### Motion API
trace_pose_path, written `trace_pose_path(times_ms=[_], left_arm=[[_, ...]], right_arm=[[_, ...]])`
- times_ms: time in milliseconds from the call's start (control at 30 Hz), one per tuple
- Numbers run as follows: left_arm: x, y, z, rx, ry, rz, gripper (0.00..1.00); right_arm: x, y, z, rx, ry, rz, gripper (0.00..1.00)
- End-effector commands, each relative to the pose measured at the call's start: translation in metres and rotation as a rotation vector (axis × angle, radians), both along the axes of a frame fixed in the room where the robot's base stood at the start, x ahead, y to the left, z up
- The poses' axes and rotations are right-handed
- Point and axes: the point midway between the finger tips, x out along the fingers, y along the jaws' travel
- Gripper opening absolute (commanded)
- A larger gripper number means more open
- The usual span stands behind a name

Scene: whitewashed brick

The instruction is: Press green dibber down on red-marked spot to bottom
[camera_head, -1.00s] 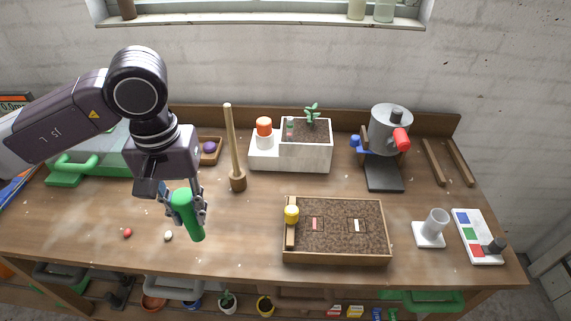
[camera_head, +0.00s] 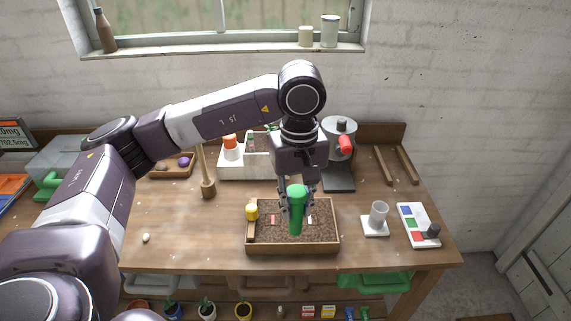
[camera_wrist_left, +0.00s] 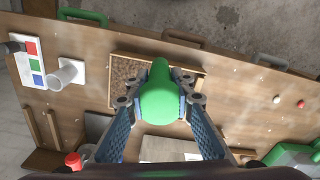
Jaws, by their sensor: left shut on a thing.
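The green dibber (camera_head: 296,207) is held upright in my left gripper (camera_head: 297,200), above the soil tray. In the left wrist view the dibber (camera_wrist_left: 159,95) sits between the two fingers. The soil tray (camera_head: 292,249) is a wooden box of brown soil. A red marker (camera_head: 275,220) lies on the soil left of the dibber, and a white marker (camera_head: 310,219) lies to its right. The dibber's tip appears in front of the soil, and whether it touches cannot be told. My right gripper is not in view.
A yellow-topped thing (camera_head: 251,212) stands at the tray's left edge. A wooden pestle-like tool (camera_head: 205,175) stands to the left. A white planter (camera_head: 232,172) and a grey machine (camera_head: 340,140) stand behind. A white cup (camera_head: 378,214) and a coloured block panel (camera_head: 412,222) are at right.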

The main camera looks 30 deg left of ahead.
Motion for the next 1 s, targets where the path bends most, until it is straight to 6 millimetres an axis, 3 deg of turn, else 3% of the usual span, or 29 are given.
trace_pose_path(times_ms=[33,300,500,700,1000], left_arm=[[0.009,0.009,0.009,0.000,0.005,0.153,0.00],[0.044,0.062,0.015,0.001,0.000,0.992,0.00],[0.054,0.093,0.012,0.001,-0.005,1.398,0.00],[0.057,0.103,0.008,-0.002,-0.009,1.540,0.00],[0.057,0.103,-0.008,-0.002,-0.008,1.544,0.00]], right_arm=[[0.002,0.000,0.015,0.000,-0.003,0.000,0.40],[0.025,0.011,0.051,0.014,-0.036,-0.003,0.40],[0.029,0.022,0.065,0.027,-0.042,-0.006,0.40],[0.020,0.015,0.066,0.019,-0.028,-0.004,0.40],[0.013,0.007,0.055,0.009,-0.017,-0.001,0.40]])
